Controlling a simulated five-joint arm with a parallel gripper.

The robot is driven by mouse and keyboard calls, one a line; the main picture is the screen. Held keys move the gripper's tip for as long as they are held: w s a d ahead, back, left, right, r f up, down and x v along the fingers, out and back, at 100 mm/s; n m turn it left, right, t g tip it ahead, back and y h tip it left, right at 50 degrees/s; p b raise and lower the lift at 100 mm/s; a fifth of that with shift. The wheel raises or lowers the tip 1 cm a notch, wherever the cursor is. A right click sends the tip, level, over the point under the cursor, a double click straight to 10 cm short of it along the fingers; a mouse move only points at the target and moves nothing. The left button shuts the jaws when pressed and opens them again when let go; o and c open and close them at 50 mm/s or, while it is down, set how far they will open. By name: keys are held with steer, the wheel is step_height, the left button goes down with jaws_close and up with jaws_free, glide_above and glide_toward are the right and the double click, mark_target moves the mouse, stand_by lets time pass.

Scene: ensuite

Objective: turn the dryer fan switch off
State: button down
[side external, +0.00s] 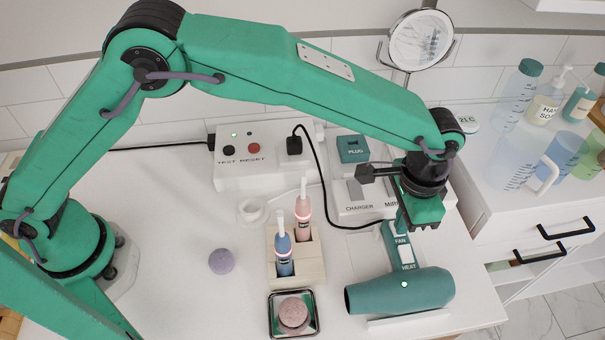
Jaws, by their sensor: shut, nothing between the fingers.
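The teal hair dryer (375,296) lies on a white rest at the front right, with a small green light lit on its barrel. Its handle runs up and back from the barrel and carries the labels FAN and HEAT. A white switch (406,254) shows between the two labels. I cannot tell which way it is set, and the upper end of the handle is partly hidden by my wrist. My gripper (426,226) is shut and empty, pointing down just right of and above the FAN part of the handle. I cannot tell whether it touches the handle.
Bottles stand right.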

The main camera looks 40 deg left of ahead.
steer(key=shift+r, duration=3)
steer(key=a+r+n+t, duration=0.1)
steer(key=a+r, duration=0.4)
steer(key=a, duration=0.3)
steer(key=s+a+r+n+t+h, duration=0.15)
steer(key=a+r, duration=0.25)
steer(key=a, duration=0.4)
steer(key=w+a+r+n+y, duration=0.1)
steer(key=a+r+n, duration=0.1)
steer(key=a+r, duration=0.45)
steer(key=s+a+f+n+t, duration=0.1)
steer(key=s+a+f+n, duration=0.1)
steer(key=s+a, duration=0.6)
steer(key=s+a+f+n+t, duration=0.2)
steer(key=s+a, duration=0.6)
steer(key=a, duration=0.3)
steer(key=shift+s+a, duration=0.2)
steer(key=shift+s, duration=0.05)
steer(key=shift+r+n, duration=0.1)
steer(key=shift+n, duration=0.15)
